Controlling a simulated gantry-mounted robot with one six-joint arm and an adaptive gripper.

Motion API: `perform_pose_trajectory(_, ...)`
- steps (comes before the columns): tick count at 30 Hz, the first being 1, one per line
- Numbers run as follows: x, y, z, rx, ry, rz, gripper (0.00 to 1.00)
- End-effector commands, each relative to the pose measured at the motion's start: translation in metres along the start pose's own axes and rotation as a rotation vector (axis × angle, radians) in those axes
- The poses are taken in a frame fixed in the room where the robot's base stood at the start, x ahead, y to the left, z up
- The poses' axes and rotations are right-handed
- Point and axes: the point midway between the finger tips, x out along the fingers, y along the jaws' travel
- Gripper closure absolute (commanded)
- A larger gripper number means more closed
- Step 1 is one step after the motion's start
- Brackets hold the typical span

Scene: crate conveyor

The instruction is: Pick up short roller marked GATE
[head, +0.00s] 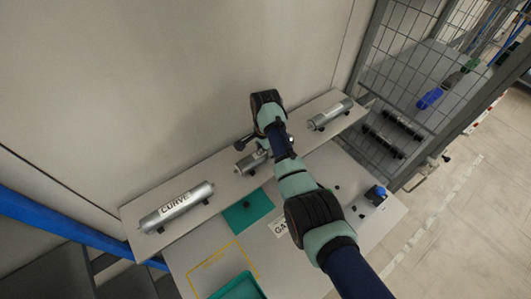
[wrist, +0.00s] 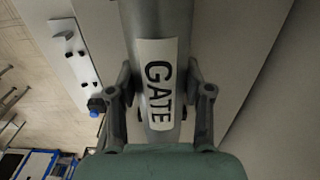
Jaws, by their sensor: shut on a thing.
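The short grey roller marked GATE (wrist: 157,85) runs through the middle of the wrist view, with its white label facing the camera. My gripper (wrist: 160,72) is shut on it, one finger on each side of the label. In the head view the roller (head: 249,162) shows at the middle of the long shelf, partly hidden by my arm. I cannot tell whether it still touches its supports.
A longer roller marked CURVE (head: 176,207) lies at the shelf's left end, and another roller (head: 330,115) at its right end. Below are a green pad (head: 247,211), a partly hidden GATE label (head: 281,228), a green tray (head: 238,288) and a blue knob (head: 377,193).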

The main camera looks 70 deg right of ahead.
Motion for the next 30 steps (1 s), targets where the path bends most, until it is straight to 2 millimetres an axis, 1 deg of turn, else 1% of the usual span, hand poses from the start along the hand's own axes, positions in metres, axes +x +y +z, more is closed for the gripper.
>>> perform_pose_trajectory(7,-0.003,-0.001,0.0,0.0,0.001,-0.002,1.0)
perform_pose_trajectory(10,-0.013,-0.001,-0.001,0.0,0.001,-0.004,1.0)
perform_pose_trajectory(14,-0.039,-0.002,-0.001,0.0,0.002,-0.007,1.0)
perform_pose_trajectory(15,-0.049,-0.002,-0.001,0.0,0.003,-0.008,1.0)
perform_pose_trajectory(19,-0.076,-0.001,-0.001,0.0,0.002,-0.005,1.0)
perform_pose_trajectory(21,-0.094,-0.001,0.0,0.0,0.001,-0.002,1.0)
perform_pose_trajectory(25,-0.102,-0.001,0.0,0.0,0.001,-0.001,1.0)
perform_pose_trajectory(30,-0.102,-0.001,0.0,0.0,0.0,-0.001,1.0)
